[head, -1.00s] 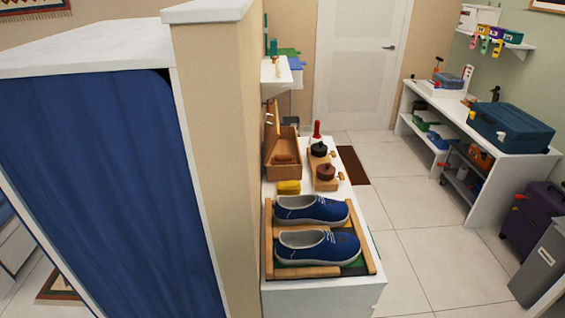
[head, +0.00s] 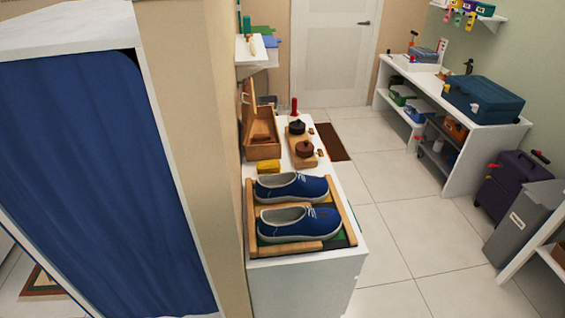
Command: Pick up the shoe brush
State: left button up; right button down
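No shoe brush can be made out for certain. An open wooden box (head: 262,152) stands on the white cabinet, against the partition wall. A small brown item (head: 262,138) lies inside it and may be a brush; it is too small to tell. In front of the box is a yellow block (head: 268,166), and to its right a wooden tray (head: 310,161) holds a dark tin (head: 297,127) and a reddish-brown tin (head: 304,149). Two blue shoes (head: 298,224) lie in a wooden frame (head: 290,248) nearer to me. Neither of my grippers shows in the view.
A blue curtain (head: 95,180) and the partition wall (head: 190,150) close off the left. Tiled floor (head: 400,220) is clear right of the cabinet (head: 305,285). A white workbench (head: 463,165), a purple case (head: 508,190) and a grey bin (head: 520,225) stand at right.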

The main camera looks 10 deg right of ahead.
aim_at(264, 139)
jog(key=z, duration=1.5)
jog(key=i+l+z, duration=0.2)
jog(key=z, duration=0.2)
jog(key=i+l+z, duration=0.15)
jog(key=i+z, duration=0.45)
jog(key=z, duration=0.15)
jog(key=i+u, duration=0.4)
jog(key=i, duration=0.15)
jog(key=i+l+u, duration=0.1)
jog(key=i+u, duration=0.3)
jog(key=i, duration=0.15)
jog(key=i+l+u, duration=0.4)
jog(key=i, duration=0.15)
jog(key=i+j+u, duration=0.4)
jog(key=i, duration=0.25)
jog(key=i+u, duration=0.4)
jog(key=i, duration=0.25)
jog(key=i+l+u, duration=0.1)
jog(key=i+u, duration=0.3)
jog(key=i, duration=0.25)
jog(key=i+l+u, duration=0.4)
jog(key=i, duration=0.25)
jog(key=u, duration=3.3)
